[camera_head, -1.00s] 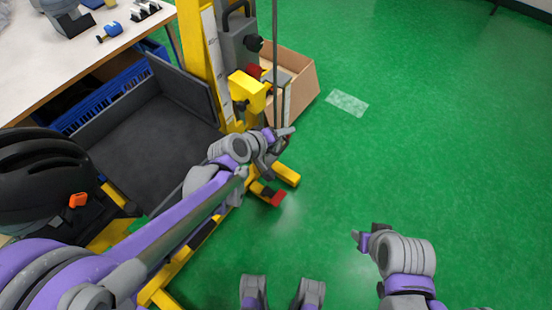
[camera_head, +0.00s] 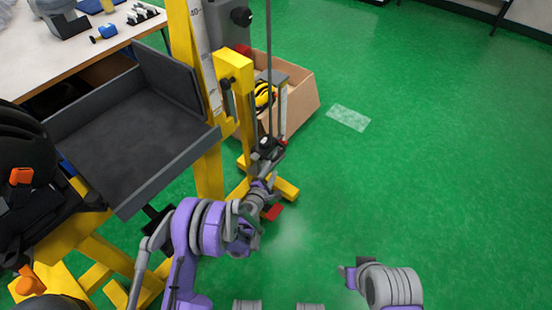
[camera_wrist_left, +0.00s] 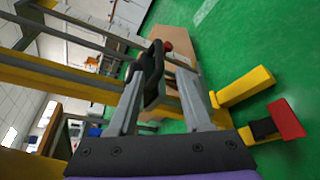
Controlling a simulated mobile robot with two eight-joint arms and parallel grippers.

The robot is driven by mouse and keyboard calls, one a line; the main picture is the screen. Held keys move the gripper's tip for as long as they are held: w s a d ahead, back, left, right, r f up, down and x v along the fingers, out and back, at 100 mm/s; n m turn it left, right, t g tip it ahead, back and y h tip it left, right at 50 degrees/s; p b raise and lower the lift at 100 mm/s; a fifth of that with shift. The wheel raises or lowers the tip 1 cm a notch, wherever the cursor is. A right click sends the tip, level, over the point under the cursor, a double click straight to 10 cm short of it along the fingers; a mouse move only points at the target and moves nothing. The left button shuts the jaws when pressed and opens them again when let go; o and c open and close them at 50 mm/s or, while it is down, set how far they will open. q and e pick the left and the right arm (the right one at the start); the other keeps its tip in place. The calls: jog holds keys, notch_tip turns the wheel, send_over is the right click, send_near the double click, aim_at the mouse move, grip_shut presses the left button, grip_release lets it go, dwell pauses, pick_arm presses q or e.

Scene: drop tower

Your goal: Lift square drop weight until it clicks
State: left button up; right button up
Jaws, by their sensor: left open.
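The yellow drop tower (camera_head: 183,60) stands left of centre in the head view, with a white scale and thin upright rods. A small grey and dark part (camera_head: 267,149) sits low on the rods, with a red bit beside it. It appears to be the drop weight, but its shape is unclear. My left gripper (camera_head: 268,182) is just below it. In the left wrist view, a dark handle-like part (camera_wrist_left: 152,76) with a red knob lies between the open fingers (camera_wrist_left: 158,100); contact cannot be told. My right gripper (camera_head: 348,272) is over the floor at lower right, its jaws unclear.
A grey tray (camera_head: 125,130) is at the tower's left, beside a black helmet-like object (camera_head: 22,140). A cardboard box (camera_head: 304,105) holding a yellow and black item stands behind the rods. A table (camera_head: 75,45) is at upper left. Green floor at right is clear.

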aim_at(279, 154)
pick_arm(q)
jog(key=b+x, duration=0.1)
jog(key=x, duration=0.9)
jog(key=shift+d+b, duration=0.1)
jog(key=shift+b, duration=0.3)
grip_shut()
dwell(0.8)
